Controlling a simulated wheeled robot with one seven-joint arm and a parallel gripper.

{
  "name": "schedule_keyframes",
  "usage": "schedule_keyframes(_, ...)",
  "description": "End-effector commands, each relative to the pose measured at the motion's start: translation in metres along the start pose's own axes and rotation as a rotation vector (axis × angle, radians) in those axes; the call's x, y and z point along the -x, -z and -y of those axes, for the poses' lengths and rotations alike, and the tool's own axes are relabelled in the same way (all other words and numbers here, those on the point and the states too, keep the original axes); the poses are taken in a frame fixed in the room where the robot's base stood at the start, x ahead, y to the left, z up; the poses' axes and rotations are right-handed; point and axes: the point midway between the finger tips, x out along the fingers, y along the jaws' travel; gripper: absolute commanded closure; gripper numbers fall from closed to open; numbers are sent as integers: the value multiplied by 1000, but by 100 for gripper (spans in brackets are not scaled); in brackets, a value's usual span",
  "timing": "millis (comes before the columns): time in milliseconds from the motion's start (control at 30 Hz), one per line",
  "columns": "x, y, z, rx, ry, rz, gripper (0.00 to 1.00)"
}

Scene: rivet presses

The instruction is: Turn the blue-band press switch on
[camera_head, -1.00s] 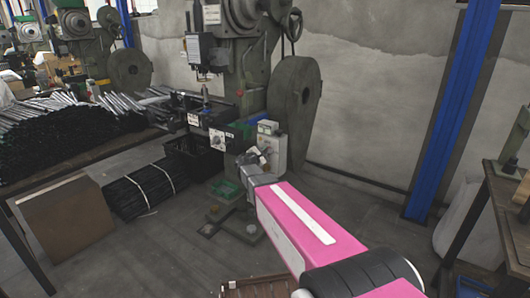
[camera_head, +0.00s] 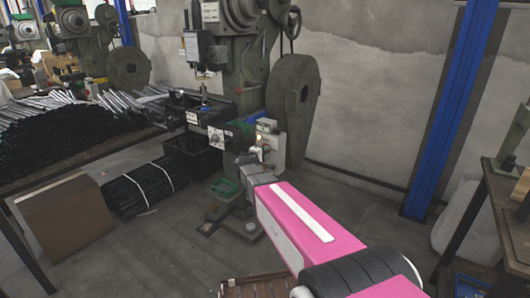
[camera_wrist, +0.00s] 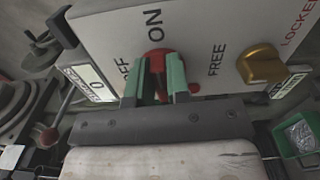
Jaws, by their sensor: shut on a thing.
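A light grey control panel fills the upper part of the wrist view (camera_wrist: 195,38), with the words OFF, ON, FREE and LOCKED on it. A red switch (camera_wrist: 157,57) sits between OFF and ON. My gripper (camera_wrist: 160,66) is shut on it, with a green finger on either side. The fingers hide much of the switch, so its exact angle is hard to tell. A gold knob (camera_wrist: 261,66) sits to the right, between FREE and LOCKED. In the head view, my gripper reaches the pale control box (camera_head: 270,148) beside the press (camera_head: 240,75). No blue band shows clearly now.
A large grey flywheel (camera_head: 293,95) stands behind the box. A black crate (camera_head: 190,158) and a rod bundle (camera_head: 145,190) lie left of it. A green bin (camera_wrist: 300,135) shows at lower right in the wrist view. Floor right of my arm is open.

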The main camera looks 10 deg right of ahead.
Motion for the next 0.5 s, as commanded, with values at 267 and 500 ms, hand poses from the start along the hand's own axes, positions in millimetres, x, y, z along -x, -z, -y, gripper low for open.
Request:
schedule_keyframes(267, 1, -1, 1, -53, 2, 1, 100)
schedule_keyframes(500, 1, -1, 2, -58, 2, 1, 100)
